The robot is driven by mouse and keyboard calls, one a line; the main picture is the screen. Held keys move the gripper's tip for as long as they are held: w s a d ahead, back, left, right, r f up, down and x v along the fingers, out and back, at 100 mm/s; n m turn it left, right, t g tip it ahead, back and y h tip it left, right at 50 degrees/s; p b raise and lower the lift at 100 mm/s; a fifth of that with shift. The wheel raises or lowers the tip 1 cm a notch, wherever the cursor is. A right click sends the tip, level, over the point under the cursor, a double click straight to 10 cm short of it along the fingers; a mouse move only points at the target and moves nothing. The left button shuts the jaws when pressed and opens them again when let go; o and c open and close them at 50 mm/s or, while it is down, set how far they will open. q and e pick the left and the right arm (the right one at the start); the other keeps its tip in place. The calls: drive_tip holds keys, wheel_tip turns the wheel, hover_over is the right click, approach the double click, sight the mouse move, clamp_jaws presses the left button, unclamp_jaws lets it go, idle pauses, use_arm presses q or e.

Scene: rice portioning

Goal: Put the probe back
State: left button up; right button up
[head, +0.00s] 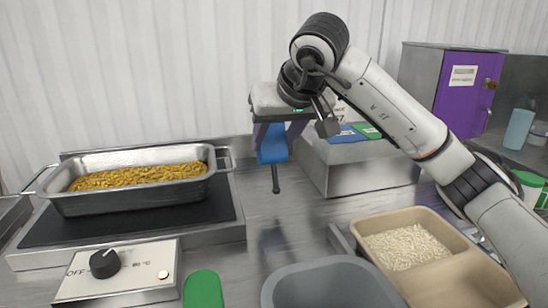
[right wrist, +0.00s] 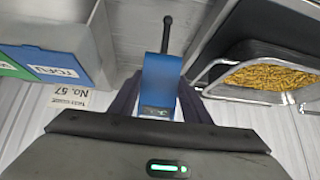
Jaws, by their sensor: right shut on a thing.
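The probe (head: 272,145) has a blue handle and a thin black stem that points down. My right gripper (head: 274,128) is shut on the blue handle and holds the probe upright above the steel counter, right of the rice pan. In the right wrist view the probe (right wrist: 161,86) sits between the dark fingers, its black stem pointing away from the gripper. The upper end of the handle is hidden by the gripper. No holder for the probe can be clearly made out. My left gripper is not in view.
A pan (head: 130,200) of yellow rice stands on a hot plate at left, with a knob box (head: 118,273) in front. A steel box (head: 350,170) with blue and green labels stands behind right. A grey bin (head: 325,290) and a tan tray (head: 460,280) with white rice are in front.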

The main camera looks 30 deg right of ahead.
sight(275, 151)
drive_tip(key=shift+f, duration=1.5)
drive_tip(key=shift+f, duration=0.1)
drive_tip(key=shift+f+b, duration=0.15)
drive_tip(key=shift+b, duration=0.15)
drive_tip(key=o, duration=1)
drive_tip(key=shift+o, duration=0.2)
drive_tip(key=shift+r, duration=0.35)
drive_tip(key=p+v, duration=0.1)
drive_tip(key=v, duration=1)
drive_tip(key=shift+s+r, duration=0.25)
drive_tip(key=shift+s, duration=0.05)
